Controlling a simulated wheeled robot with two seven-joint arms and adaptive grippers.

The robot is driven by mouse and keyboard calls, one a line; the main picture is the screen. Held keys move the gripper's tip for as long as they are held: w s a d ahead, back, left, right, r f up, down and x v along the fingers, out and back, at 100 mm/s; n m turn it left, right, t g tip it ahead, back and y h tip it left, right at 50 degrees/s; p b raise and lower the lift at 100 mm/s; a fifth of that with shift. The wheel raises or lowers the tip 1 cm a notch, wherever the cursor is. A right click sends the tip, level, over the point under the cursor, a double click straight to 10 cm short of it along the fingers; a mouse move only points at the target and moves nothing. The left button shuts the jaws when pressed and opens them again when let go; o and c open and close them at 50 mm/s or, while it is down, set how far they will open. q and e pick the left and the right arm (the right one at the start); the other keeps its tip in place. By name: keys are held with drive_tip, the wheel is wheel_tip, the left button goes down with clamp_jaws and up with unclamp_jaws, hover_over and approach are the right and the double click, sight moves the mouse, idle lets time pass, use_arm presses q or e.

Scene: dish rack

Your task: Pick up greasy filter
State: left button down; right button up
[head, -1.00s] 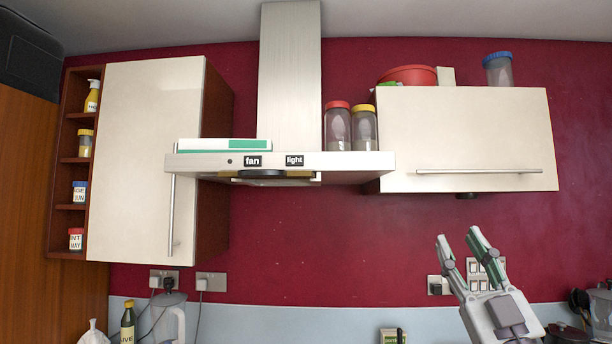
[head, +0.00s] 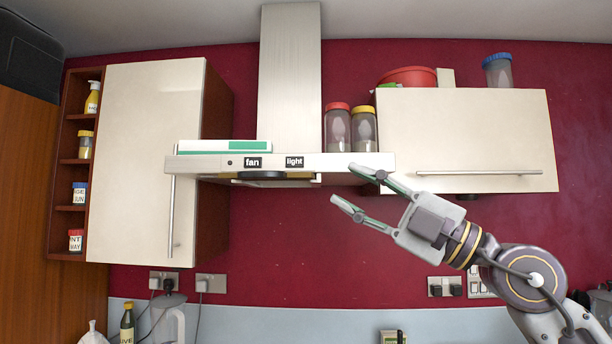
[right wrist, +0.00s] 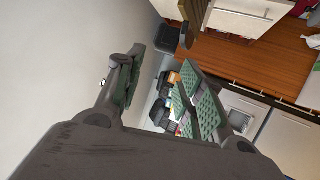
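The range hood (head: 365,160) hangs on the red wall, with "fan" and "light" labels on its front edge. Under it shows a thin brownish-yellow edge, probably the greasy filter (head: 225,178), with a dark rounded part (head: 262,175) at its middle. I see it almost edge-on, so its face is hidden. My right gripper (head: 343,184) is open and empty, pointing left, below and to the right of the hood. In the right wrist view its green-padded fingers (right wrist: 163,62) are spread with nothing held between them. My left gripper is not in view.
A white-and-green box (head: 220,146) and two jars (head: 338,130) stand on the hood. Wall cabinets flank it, the left one (head: 145,150) and the right one (head: 460,130). The wall below the hood is clear. A kettle (head: 168,315) and bottle stand lower left.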

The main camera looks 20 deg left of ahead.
sight(301, 175)
drive_tip(key=shift+w+a+r+m+t+h, duration=0.4)
drive_tip(key=shift+r+t+h, duration=0.25)
drive_tip(key=shift+t+h, duration=0.45)
drive_tip(key=shift+w+a+r+m+t+h, duration=0.2)
drive_tip(key=shift+w+r+m+t+h, duration=0.35)
drive_tip(key=shift+h, duration=0.9)
drive_tip(key=shift+w+a+r+m+t+h, duration=0.15)
drive_tip(key=shift+a+r+m+t+h, duration=0.2)
drive_tip(key=shift+r+t+h, duration=0.6)
drive_tip(key=shift+w+a+f+h, duration=0.1)
drive_tip(key=shift+f+h, duration=0.1)
drive_tip(key=shift+h, duration=0.1)
drive_tip(key=shift+p+x, duration=2.5)
drive_tip(key=shift+x, duration=0.9)
drive_tip(key=shift+w+a+b, duration=0.3)
drive_tip(key=shift+a, duration=0.25)
drive_tip(key=shift+x, duration=0.85)
drive_tip(key=shift+c, duration=0.3)
